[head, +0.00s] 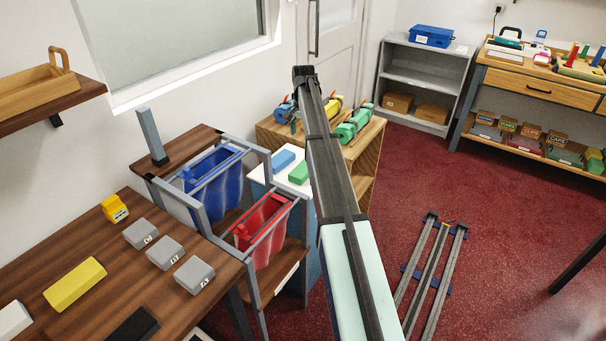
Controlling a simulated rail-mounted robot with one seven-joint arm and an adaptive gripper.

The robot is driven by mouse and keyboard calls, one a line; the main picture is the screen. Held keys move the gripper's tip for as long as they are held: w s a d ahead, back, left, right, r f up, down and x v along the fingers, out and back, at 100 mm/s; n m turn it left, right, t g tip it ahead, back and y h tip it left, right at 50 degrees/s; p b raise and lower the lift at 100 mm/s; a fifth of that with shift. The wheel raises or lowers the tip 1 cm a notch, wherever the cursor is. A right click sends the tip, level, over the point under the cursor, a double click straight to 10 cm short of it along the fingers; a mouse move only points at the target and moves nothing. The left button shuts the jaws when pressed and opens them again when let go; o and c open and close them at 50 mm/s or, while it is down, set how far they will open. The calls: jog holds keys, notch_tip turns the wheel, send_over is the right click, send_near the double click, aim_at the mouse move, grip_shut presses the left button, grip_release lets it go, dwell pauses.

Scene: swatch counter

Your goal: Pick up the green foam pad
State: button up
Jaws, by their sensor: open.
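A small flat green block (299,172), which looks like the green foam pad, lies on a white-topped stand (262,174) near the middle of the head view. A similar blue block (283,159) lies just behind it to the left. My arm passes close to the right of the green block and runs up past it. My gripper cannot be made out; only dark arm links and a pale green one show. Nothing visible touches the green block.
A red bin (262,225) and a blue bin (213,183) hang in grey frames left of the stand. Behind it, a wooden cabinet (375,137) carries blue, yellow and green rolls. A brown table (115,270) with several blocks is at lower left.

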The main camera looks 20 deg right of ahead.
jog(key=p, duration=0.2)
send_near(304, 167)
jog(key=f, duration=0.5)
jog(key=shift+s+a+f, duration=0.1)
jog(key=shift+s+a, duration=0.15)
jog(key=shift+w+d+f+p, duration=0.1)
jog(key=shift+f+p, duration=0.4)
jog(key=shift+f, duration=0.85)
jog(key=shift+w+f+p, duration=0.1)
jog(key=shift+f+p, duration=0.35)
jog(key=shift+f, duration=0.85)
jog(key=c, duration=0.7)
